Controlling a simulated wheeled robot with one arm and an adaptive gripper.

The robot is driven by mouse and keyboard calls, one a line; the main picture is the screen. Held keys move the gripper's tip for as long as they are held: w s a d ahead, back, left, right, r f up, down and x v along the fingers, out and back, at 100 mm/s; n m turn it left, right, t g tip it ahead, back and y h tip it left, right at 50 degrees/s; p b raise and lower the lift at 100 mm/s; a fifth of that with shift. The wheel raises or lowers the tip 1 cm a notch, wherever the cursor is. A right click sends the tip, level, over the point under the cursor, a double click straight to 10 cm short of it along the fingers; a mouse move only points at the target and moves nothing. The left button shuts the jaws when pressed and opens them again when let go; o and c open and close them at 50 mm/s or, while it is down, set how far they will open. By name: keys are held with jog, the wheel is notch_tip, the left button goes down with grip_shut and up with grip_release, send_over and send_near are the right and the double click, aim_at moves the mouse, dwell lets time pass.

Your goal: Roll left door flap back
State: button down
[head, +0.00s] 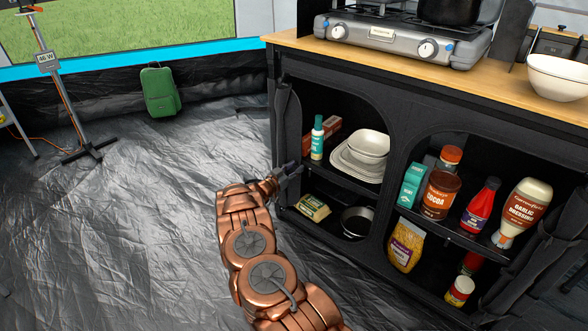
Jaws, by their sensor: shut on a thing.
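The left door flap (286,122) is black fabric on the kitchen unit. It hangs gathered in a narrow roll down the left edge of the left opening, and the shelves behind are exposed. My gripper (290,172) is at the lower end of this flap, shut on its dark fabric. The fingertips are small and dark against the black cloth, so the exact hold is hard to see. My copper-coloured arm reaches up to it from below.
The left compartment holds white bowls (368,146), a teal-capped bottle (317,138) and a dark pan (357,222). The right compartment holds jars and bottles. A stove (402,38) stands on the wooden top (478,79). Free groundsheet (120,225) lies to the left.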

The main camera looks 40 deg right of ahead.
jog(key=shift+d, duration=0.15)
jog(key=c, duration=1.1)
grip_release()
jog(key=o, duration=0.4)
jog(key=shift+a, duration=0.2)
jog(key=a, duration=0.4)
jog(key=s+a, duration=0.1)
jog(key=a, duration=0.7)
jog(key=shift+s, duration=0.2)
